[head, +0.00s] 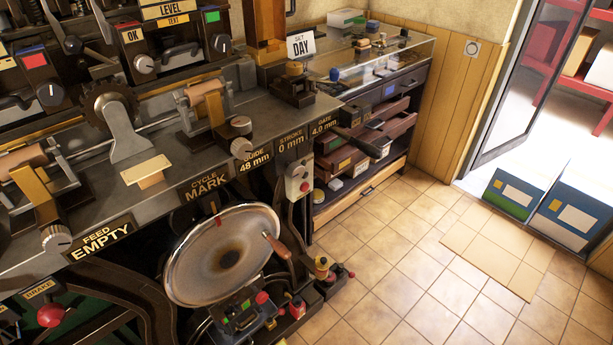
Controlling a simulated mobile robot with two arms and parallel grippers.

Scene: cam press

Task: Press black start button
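A cam press machine (215,120) fills the left and middle of the head view, with label plates such as "CYCLE MARK" (208,184) and "FEED EMPTY" (100,238). A small pale control box (296,178) with a red button (305,186) is on its front at the right end. I cannot pick out a black start button with certainty; that box's details are too small to tell. Neither of my grippers can be made out in this view.
A large metal handwheel (225,252) with a wooden handle (278,245) stands out in front of the press. A red brake knob (50,316) is at lower left. A glass-topped cabinet (385,55) has open drawers (385,135). The tiled floor (400,265) at right is clear; boxes (560,215) stand by the doorway.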

